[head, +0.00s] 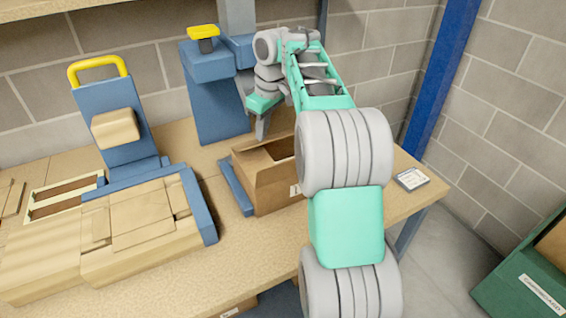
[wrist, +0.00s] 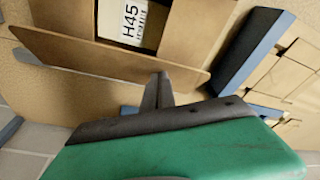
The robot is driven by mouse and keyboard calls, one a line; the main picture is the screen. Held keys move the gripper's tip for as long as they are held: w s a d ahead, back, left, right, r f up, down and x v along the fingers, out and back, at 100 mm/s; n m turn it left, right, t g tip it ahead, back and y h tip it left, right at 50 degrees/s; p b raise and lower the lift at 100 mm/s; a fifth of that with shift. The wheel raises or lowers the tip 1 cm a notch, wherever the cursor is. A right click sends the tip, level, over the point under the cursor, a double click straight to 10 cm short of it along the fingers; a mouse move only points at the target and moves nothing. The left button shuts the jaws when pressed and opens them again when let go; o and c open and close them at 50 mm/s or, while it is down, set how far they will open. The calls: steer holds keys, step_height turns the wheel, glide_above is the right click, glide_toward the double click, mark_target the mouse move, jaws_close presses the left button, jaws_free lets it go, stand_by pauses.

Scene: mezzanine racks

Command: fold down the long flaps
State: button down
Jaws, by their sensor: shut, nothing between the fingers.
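A brown cardboard box (head: 268,196) stands on the workbench, partly hidden behind my arm. A dark opening shows at its top. In the wrist view, a long flap (wrist: 110,52) runs across the near side of the box. Past it are cardboard surfaces, a dark gap and a white label (wrist: 133,22) reading H45. My gripper (head: 262,136) is over the far left edge of the box, pointing down. In the wrist view its fingers (wrist: 161,76) are together and empty, their tips at the flap's edge. I cannot tell whether they touch it.
The box sits by a blue bar (head: 236,190) on the workbench (head: 200,275). To the left is a blue fixture with a yellow handle (head: 98,70) and stacked flat cardboard (head: 130,235). A blue post (head: 218,105) stands behind. A small labelled pad (head: 412,179) lies at right.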

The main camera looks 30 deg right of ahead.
steer(key=shift+f, duration=0.25)
steer(key=shift+r, duration=0.1)
step_height(320, 180, up, 6)
steer(key=p, duration=0.7)
steer(key=shift+r, duration=0.25)
steer(key=shift+f, duration=0.15)
